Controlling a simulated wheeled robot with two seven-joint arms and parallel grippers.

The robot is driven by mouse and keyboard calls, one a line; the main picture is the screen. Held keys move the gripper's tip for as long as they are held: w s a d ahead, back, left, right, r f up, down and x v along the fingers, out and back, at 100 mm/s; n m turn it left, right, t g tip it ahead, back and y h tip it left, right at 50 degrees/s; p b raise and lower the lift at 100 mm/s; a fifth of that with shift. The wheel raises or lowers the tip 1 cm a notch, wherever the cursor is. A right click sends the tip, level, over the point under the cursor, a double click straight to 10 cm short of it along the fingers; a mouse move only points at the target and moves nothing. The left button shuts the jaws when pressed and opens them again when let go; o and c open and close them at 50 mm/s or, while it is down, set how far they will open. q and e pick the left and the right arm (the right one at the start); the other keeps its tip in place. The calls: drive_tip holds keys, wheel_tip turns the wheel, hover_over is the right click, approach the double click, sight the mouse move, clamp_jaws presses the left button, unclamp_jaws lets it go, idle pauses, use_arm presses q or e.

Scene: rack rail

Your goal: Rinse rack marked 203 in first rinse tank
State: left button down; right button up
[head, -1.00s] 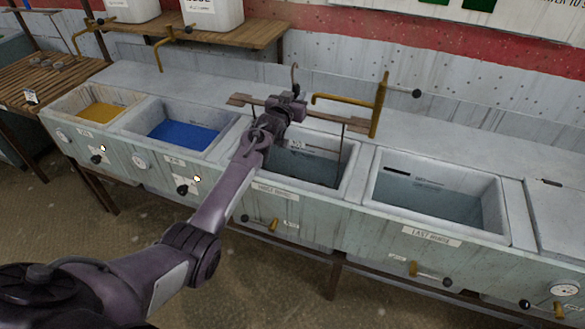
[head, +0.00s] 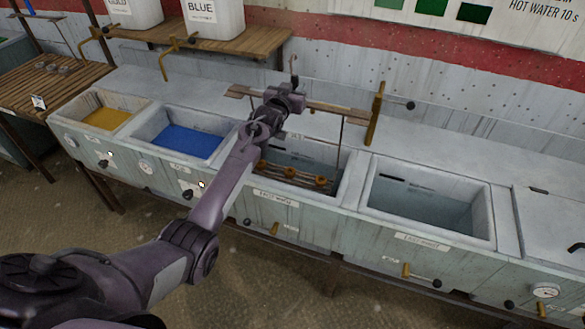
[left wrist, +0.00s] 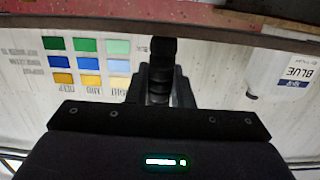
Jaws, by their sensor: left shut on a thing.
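The rack (head: 340,110) is a wooden crossbar with thin rods hanging down and several orange-brown parts low on it. My left gripper (head: 288,92) is shut on the rack near the middle of its crossbar, under an upright hook. The rack hangs over the first rinse tank (head: 331,200), its lower parts showing at about the opening. I cannot tell whether they touch the water. My arm hides part of the crossbar and tank, and I cannot read the rack's number. The left wrist view shows the dark gripper (left wrist: 162,70) but not the rack clearly. My right gripper is not in view.
The last rinse tank (head: 425,236) stands to the right. Tanks with blue (head: 185,141) and yellow (head: 104,118) liquid stand to the left. A brass tap post (head: 376,115) rises close to the crossbar's right end. White containers (head: 215,20) stand on a shelf behind.

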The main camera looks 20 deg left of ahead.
sight(291, 59)
use_arm(q)
drive_tip(key=r+p, duration=0.2)
drive_tip(key=r, duration=0.1)
drive_tip(key=r+p, duration=0.3)
drive_tip(key=r, duration=0.1)
drive_tip(key=s+r+p, duration=0.1)
drive_tip(key=r+p, duration=0.2)
drive_tip(key=shift+r, duration=0.25)
drive_tip(key=shift+f, duration=0.1)
